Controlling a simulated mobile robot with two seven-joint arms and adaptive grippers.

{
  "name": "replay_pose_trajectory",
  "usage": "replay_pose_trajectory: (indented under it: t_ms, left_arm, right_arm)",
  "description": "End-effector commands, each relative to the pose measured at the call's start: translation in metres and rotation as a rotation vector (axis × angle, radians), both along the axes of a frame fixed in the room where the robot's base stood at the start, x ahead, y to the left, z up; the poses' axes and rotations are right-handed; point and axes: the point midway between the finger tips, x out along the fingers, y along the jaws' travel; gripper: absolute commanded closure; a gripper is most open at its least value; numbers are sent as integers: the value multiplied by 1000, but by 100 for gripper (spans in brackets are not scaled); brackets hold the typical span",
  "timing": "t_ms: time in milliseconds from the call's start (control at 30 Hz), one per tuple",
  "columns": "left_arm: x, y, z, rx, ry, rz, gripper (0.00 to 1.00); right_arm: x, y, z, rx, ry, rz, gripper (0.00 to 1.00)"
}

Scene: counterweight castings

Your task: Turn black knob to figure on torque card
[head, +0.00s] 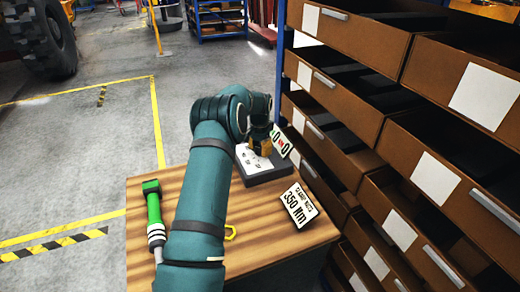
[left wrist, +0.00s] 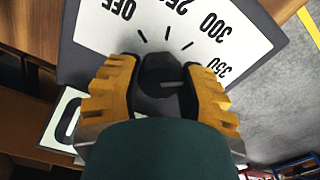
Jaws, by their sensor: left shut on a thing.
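The black knob (left wrist: 160,72) sits on a grey box with a white dial face (left wrist: 232,28) that reads OFF, 300 and 350, with another figure partly cut off. My left gripper (left wrist: 160,88) is shut on the knob, one orange finger on each side. A short pale mark shows on the knob, but I cannot tell which figure it points to. In the head view the box (head: 262,178) stands at the table's far edge, and my left gripper (head: 262,149) hides the knob. The torque card (head: 299,205) reads 350 Nm and leans on the table. My right gripper is not in view.
A white plate with red and green marks (head: 281,141) stands by the box. A green and white tool (head: 154,215) and a yellow ring (head: 231,232) lie on the wooden table (head: 262,250). Brown drawers (head: 340,140) rise close on the right.

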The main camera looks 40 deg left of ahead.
Motion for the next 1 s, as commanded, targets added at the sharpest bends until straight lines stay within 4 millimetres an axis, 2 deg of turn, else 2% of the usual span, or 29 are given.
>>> replay_pose_trajectory:
  t_ms: [300,800,833,900,1000]
  left_arm:
    - [-2,-1,-3,-4,8,-101,95]
    - [-2,-1,-3,-4,8,-115,95]
    - [-2,-1,-3,-4,8,-115,50]
    - [-2,-1,-3,-3,8,-114,25]
    - [-1,0,-2,-2,6,-114,25]
  right_arm:
    - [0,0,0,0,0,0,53]
    - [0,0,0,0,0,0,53]
    - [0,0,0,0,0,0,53]
    - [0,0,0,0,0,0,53]
    - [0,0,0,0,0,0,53]
